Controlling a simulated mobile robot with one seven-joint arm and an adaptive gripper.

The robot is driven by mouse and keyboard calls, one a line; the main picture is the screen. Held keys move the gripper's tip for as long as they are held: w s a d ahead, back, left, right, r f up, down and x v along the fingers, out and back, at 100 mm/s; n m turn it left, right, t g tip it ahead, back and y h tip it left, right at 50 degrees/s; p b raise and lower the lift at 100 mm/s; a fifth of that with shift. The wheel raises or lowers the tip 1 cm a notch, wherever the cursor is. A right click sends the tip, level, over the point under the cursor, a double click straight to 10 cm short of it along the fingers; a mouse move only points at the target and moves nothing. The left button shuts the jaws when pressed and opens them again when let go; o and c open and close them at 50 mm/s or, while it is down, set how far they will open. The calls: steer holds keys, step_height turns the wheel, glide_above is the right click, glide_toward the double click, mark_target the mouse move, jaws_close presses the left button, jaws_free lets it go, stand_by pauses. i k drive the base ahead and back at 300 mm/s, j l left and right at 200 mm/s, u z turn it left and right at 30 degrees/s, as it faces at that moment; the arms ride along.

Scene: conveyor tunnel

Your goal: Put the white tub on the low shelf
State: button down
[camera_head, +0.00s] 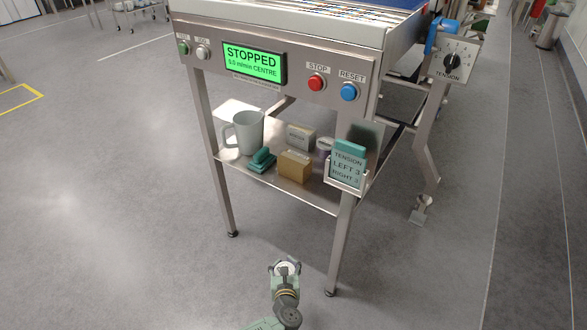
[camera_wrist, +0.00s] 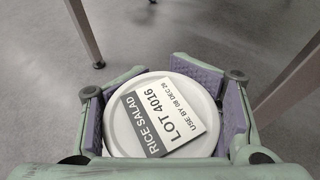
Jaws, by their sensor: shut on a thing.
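The white tub (camera_wrist: 190,92) fills the middle of the wrist view. Its round lid carries a label reading "RICE SALAD LOT 4016". My gripper (camera_wrist: 160,118) is shut on the tub, with a purple-padded finger on either side. In the head view my gripper (camera_head: 285,268) is at the bottom middle with the tub's white top between its fingers, in front of the low shelf and apart from it. The low shelf (camera_head: 312,194) is the metal plate between the legs of the conveyor stand. The tub's lower part is hidden.
On the shelf stand a grey mug (camera_head: 248,132), a teal object (camera_head: 262,160), a brown box (camera_head: 294,166) and a grey box (camera_head: 300,136). A teal-topped sign holder (camera_head: 347,166) is at its right front. Metal legs (camera_head: 340,245) flank the shelf. Bare shelf shows along the front edge.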

mark_target(325, 188)
steer(key=k+z, duration=0.2)
steer(key=z, duration=0.15)
steer(key=k+z, duration=0.15)
steer(key=z, duration=0.2)
steer(key=l+z, duration=0.1)
steer(key=z, duration=1.25)
steer(key=j+z, duration=0.25)
steer(key=z, duration=0.2)
steer(key=k+j+z, duration=0.1)
steer(key=z, duration=0.35)
steer(key=k+j, duration=0.15)
steer(key=j, duration=0.2)
steer(key=k+j, duration=0.15)
steer(key=j, duration=0.2)
steer(key=k+j, duration=0.15)
steer(key=j, duration=0.25)
steer(key=k+j, duration=0.2)
steer(key=j, duration=0.15)
steer(key=k+j, duration=0.15)
steer(key=j, duration=0.2)
steer(key=k+j, duration=0.15)
steer(key=j, duration=0.2)
steer(key=k+j, duration=0.15)
steer(key=j, duration=0.2)
steer(key=k+j, duration=0.15)
steer(key=j, duration=0.25)
